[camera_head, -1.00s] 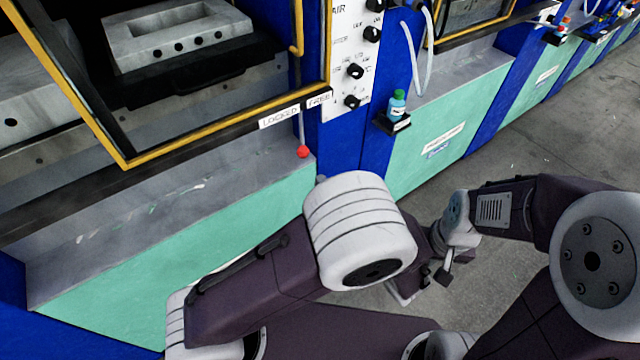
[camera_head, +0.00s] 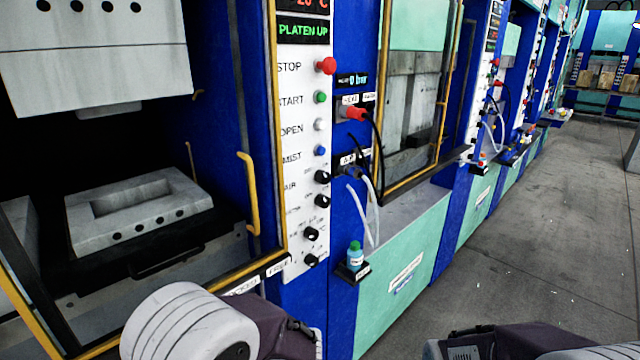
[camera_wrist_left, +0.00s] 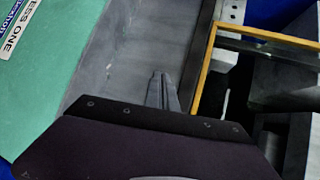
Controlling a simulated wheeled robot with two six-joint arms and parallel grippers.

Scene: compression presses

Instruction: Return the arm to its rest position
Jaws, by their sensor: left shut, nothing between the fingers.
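My left gripper (camera_wrist_left: 161,92) shows in the left wrist view with its two fingers together and nothing between them. Behind it are the grey ledge of a press and a yellow-edged door frame (camera_wrist_left: 203,70). In the head view, part of my left arm (camera_head: 190,325) shows at the bottom left, in front of the near press; its gripper is not visible there. Part of my right arm (camera_head: 530,342) shows at the bottom right, and its gripper is out of the picture.
The near press has a yellow-edged door (camera_head: 252,195), a grey lower mould block (camera_head: 135,208) and a control panel (camera_head: 300,150) reading PLATEN UP. A small bottle (camera_head: 355,254) stands on a bracket. Grey floor (camera_head: 560,220) lies open at right.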

